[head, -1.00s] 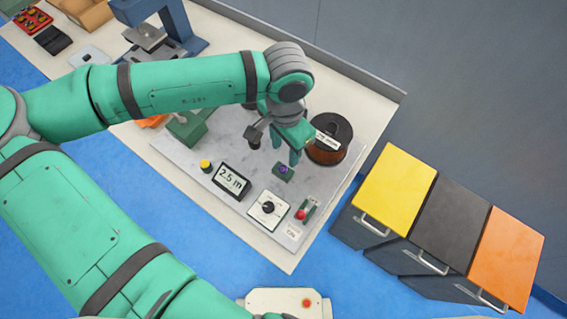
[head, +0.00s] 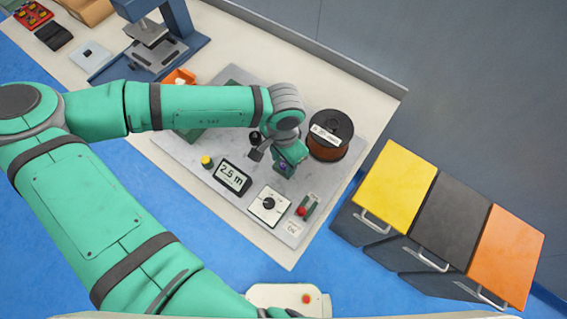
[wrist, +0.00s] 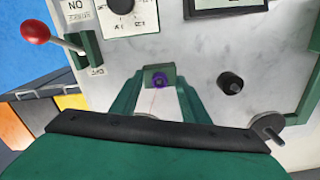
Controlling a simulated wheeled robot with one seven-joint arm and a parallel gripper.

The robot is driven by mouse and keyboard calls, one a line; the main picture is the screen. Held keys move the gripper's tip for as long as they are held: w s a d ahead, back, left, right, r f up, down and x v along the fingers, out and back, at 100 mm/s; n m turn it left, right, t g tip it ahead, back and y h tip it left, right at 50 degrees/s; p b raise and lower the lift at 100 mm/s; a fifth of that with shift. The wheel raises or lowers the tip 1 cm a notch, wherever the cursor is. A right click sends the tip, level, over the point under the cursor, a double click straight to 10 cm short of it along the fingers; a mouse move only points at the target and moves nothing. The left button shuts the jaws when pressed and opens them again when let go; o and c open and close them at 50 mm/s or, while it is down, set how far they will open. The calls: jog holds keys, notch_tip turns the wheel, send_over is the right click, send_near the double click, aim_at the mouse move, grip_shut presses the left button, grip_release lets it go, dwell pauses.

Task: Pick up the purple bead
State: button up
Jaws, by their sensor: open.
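The purple bead (wrist: 158,83) is small and ring-like, and sits at a small green block (wrist: 160,69) on the machine's grey plate. In the head view the bead (head: 283,163) is a small purple patch, partly hidden by my gripper. My gripper (wrist: 159,79) is open, with one green finger on each side of the bead in the wrist view. A gap shows between the fingers and the bead, and nothing is held. Whether the fingertips are level with the bead I cannot tell.
On the grey plate (head: 183,155) around my gripper are a dial (head: 268,204), a display (head: 233,176), a red-knobbed lever (head: 301,211), a yellow button (head: 207,161) and a copper wire spool (head: 331,141). A black knob (wrist: 230,82) stands right of the fingers in the wrist view.

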grip_shut()
jog(key=shift+r, duration=0.1)
